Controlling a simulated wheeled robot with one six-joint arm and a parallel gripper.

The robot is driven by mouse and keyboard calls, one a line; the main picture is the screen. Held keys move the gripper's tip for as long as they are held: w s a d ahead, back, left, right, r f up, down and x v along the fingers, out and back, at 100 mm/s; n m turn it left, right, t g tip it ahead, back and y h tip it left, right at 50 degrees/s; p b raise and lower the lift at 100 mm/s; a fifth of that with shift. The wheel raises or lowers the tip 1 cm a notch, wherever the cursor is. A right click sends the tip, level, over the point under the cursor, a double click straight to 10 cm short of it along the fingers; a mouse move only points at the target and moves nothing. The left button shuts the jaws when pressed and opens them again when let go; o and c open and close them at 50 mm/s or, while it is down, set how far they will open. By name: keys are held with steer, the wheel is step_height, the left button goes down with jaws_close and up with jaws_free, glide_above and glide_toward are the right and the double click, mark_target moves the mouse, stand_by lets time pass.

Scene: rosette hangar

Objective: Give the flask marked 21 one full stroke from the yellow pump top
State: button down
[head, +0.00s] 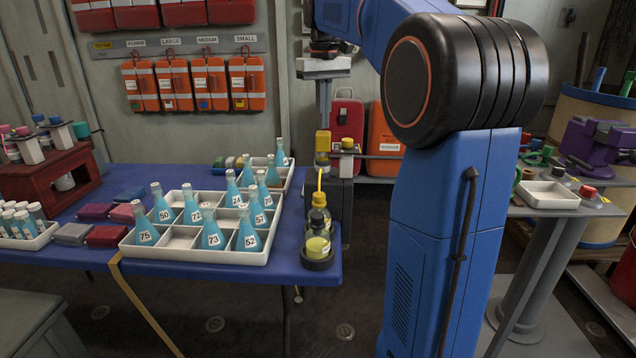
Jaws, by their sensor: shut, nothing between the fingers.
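The flask whose label looks like 21 or 24 (233,197), too small to be sure, stands upright in the white divided tray (195,257). It holds light blue liquid, and similar numbered flasks stand around it. A dark bottle with a yellow pump top (319,184) stands at the table's right edge, behind a shorter yellow-labelled container (318,247). My gripper (323,124) points down, shut and empty, above and beyond the pump top in the picture. A yellow block-like thing (323,142) shows just below its fingertips; I cannot tell whether they touch.
The blue table (146,180) also carries a red rack (60,180), pink and grey blocks (105,236) and a white vial tray (30,240). Orange pouches hang on the back wall (210,84). At right stands a side table with a small white tray (548,194). My arm hides the middle right.

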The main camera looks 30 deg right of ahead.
mark_target(323, 132)
steer(key=shift+f, duration=1.6)
stand_by(0.3)
step_height(323, 132, up, 11)
steer(key=shift+f, duration=0.2)
stand_by(1.3)
stand_by(1.2)
